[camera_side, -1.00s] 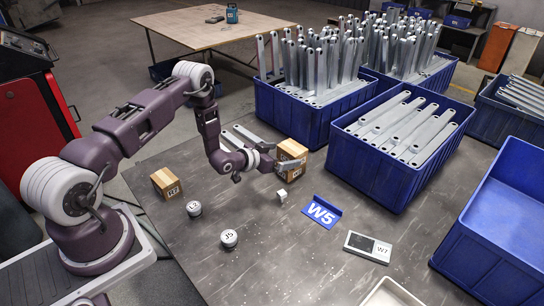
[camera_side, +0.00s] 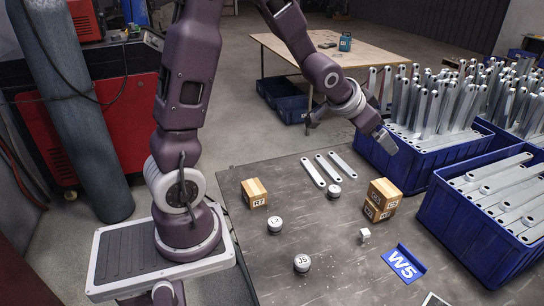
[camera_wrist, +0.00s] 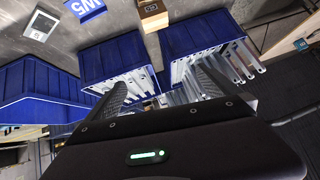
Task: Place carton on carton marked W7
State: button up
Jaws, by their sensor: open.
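Two brown cartons are stacked on the grey table, an upper carton (camera_side: 386,191) resting on a lower carton (camera_side: 377,211). Both have small white labels too small to read surely. One carton top (camera_wrist: 152,14) shows at the upper edge of the wrist view. Another carton (camera_side: 254,194) stands alone to the left, with a label that seems to end in 7. My gripper (camera_side: 386,140) is raised above and behind the stack, beside the blue bin of upright brackets. Its two fingers (camera_wrist: 163,92) are apart in the wrist view, with no carton between them.
Blue bins of brackets (camera_side: 416,170) (camera_side: 468,227) stand right of the stack. Flat brackets (camera_side: 328,169) lie behind it. Marked round weights (camera_side: 275,225) (camera_side: 302,263), a white cube (camera_side: 364,236) and a blue W5 sign (camera_side: 404,262) occupy the table. Bare table lies between them.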

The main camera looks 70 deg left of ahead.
jog(key=s+d+r+g, duration=0.1)
jog(key=s+d+r, duration=0.1)
jog(key=s, duration=0.7)
jog(key=s+d+r+g+h, duration=0.1)
jog(key=s+d, duration=0.4)
jog(key=s, duration=0.5)
jog(key=s+d+r+g+h, duration=0.1)
jog(key=s+d+r, duration=0.2)
jog(key=s, duration=0.7)
jog(key=shift+s+d+r+g, duration=0.2)
jog(key=shift+d+r+g, duration=0.1)
jog(key=shift+d, duration=0.1)
